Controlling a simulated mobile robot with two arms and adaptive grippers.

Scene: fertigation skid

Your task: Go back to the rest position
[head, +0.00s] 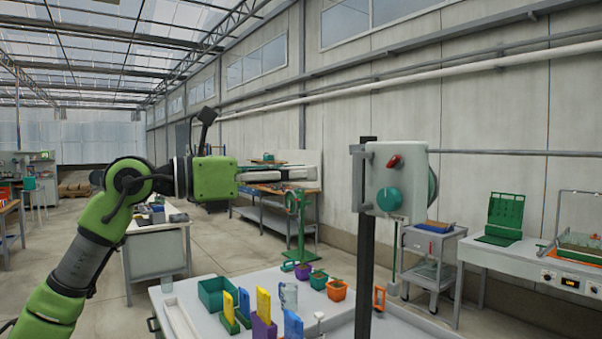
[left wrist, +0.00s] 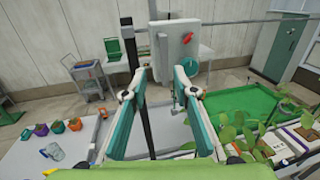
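My left gripper (head: 302,173) is raised, its arm coming in from the left and its fingers pointing right toward a grey control box (head: 398,165) on a dark post. In the left wrist view its two fingers (left wrist: 160,78) stand apart with nothing between them. The box also shows in that view (left wrist: 173,40), beyond the fingertips, with a gap to them. My right gripper is not in view.
A white bench (head: 345,325) below holds small pots, a green bin (head: 212,293) and a clear jug (head: 288,296). The dark post (head: 365,270) rises at the bench. The left wrist view shows a green tray (left wrist: 245,103) and leafy plants (left wrist: 245,140) at right. A grey cart (head: 433,262) stands behind.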

